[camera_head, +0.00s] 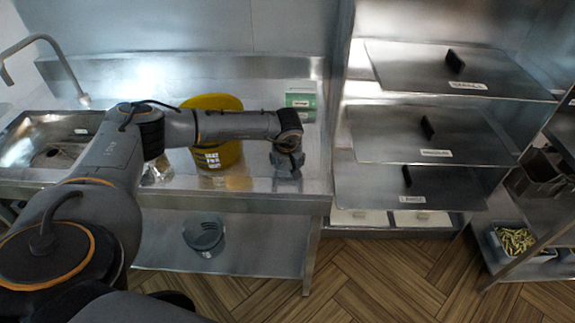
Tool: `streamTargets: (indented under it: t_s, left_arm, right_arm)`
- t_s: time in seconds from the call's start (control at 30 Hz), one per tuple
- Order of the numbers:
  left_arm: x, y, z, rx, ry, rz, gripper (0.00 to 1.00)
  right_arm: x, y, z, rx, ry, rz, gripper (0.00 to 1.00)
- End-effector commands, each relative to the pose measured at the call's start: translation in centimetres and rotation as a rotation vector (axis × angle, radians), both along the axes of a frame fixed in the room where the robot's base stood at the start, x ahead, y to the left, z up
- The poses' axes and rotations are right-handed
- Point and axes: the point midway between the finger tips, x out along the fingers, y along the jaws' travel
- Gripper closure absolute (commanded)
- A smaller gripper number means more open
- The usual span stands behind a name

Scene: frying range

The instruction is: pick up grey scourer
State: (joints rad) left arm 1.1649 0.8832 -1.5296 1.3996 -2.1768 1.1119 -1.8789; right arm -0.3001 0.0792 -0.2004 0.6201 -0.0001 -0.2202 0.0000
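My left gripper (287,166) points down over the right part of the steel counter (245,192), at the end of my arm that reaches across from the left. Its fingers are small and dark here, and I cannot tell whether they are open or shut. I cannot make out a grey scourer for certain; a greyish patch at the fingertips blends with the gripper. My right gripper is not in view.
A yellow bucket (217,158) stands behind my forearm, with a green and white box (301,99) to its right. A sink (45,140) is at left. A grey bucket (204,235) sits on the lower shelf. Lidded steel bins (405,135) stand at right.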

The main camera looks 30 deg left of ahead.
Motion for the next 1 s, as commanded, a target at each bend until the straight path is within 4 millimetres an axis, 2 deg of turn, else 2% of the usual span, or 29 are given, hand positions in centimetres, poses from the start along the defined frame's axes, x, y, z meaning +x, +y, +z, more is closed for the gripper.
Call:
streamTargets:
  t_s: [0.03, 0.07, 0.1, 0.4, 0.57, 0.73, 0.87, 1.0]
  left_arm:
    - [0.0, 0.0, 0.0, 0.000, 0.000, 0.000, 0.60]
    - [0.0, 0.0, 0.0, 0.000, 0.000, 0.000, 0.66]
    - [0.0, 0.0, 0.0, 0.000, 0.000, 0.000, 0.67]
    - [0.0, 0.0, 0.1, 0.000, 0.000, 0.001, 0.68]
    - [0.1, 0.0, 0.7, -0.001, -0.003, 0.000, 0.68]
    - [0.0, 0.0, 3.2, -0.001, -0.006, -0.001, 0.68]
    - [-2.2, 0.0, 5.5, -0.001, -0.005, -0.002, 0.68]
    - [-4.9, 0.0, 8.8, 0.000, -0.007, -0.002, 0.68]
  right_arm:
    - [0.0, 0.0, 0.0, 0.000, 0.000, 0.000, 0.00]
    - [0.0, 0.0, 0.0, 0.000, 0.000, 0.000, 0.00]
    - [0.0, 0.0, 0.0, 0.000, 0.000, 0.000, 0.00]
    - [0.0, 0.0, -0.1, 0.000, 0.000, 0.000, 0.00]
    - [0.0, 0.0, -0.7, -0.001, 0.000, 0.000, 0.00]
    - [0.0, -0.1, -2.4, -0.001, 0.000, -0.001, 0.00]
    - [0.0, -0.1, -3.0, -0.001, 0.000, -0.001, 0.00]
    - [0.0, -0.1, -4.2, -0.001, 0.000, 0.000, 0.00]
